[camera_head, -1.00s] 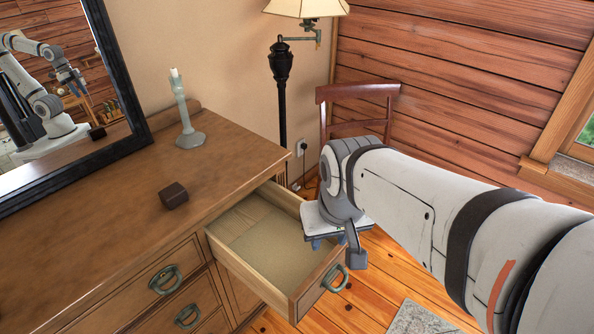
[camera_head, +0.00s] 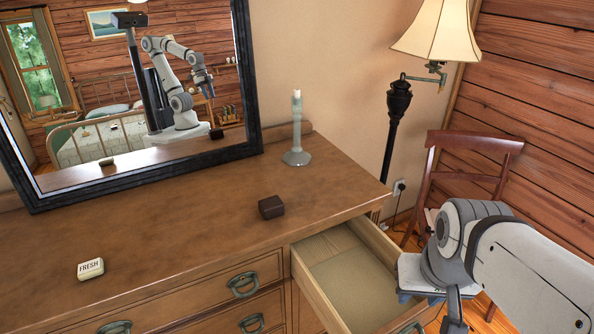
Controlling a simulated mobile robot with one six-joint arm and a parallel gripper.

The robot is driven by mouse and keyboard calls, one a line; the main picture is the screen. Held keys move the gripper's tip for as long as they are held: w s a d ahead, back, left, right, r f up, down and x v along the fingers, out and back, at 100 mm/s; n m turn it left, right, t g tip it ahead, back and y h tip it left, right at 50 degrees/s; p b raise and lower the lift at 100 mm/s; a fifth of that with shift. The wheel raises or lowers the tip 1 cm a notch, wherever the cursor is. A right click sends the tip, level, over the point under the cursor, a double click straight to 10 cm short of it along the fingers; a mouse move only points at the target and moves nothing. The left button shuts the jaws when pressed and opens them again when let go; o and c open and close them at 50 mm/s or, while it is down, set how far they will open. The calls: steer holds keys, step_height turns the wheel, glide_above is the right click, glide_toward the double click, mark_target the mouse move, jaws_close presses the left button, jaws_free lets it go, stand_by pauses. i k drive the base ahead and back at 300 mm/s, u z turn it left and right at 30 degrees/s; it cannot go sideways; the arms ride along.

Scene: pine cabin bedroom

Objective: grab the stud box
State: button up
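A small dark brown box (camera_head: 271,207), which I take to be the stud box, sits closed on the dresser top near its front edge, left of the open drawer. My gripper (camera_head: 454,312) is at the lower right, beyond the open drawer's right side and well away from the box. Only a grey part of it shows below my wrist, and the bottom of the picture cuts it off. I cannot see whether its fingers are apart.
The open drawer (camera_head: 342,285) looks empty. On the dresser top (camera_head: 190,215) stand a pale candlestick (camera_head: 297,150), a small tin marked FRESH (camera_head: 91,269) and a leaning mirror (camera_head: 256,110). A floor lamp (camera_head: 397,105) and a wooden chair (camera_head: 470,165) stand behind at the right.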

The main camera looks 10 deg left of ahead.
mark_target(272, 207)
steer(key=z, duration=1.95)
steer(key=k, duration=1.4)
steer(key=u, duration=1.6)
steer(key=i, duration=1)
steer(key=u, duration=0.05)
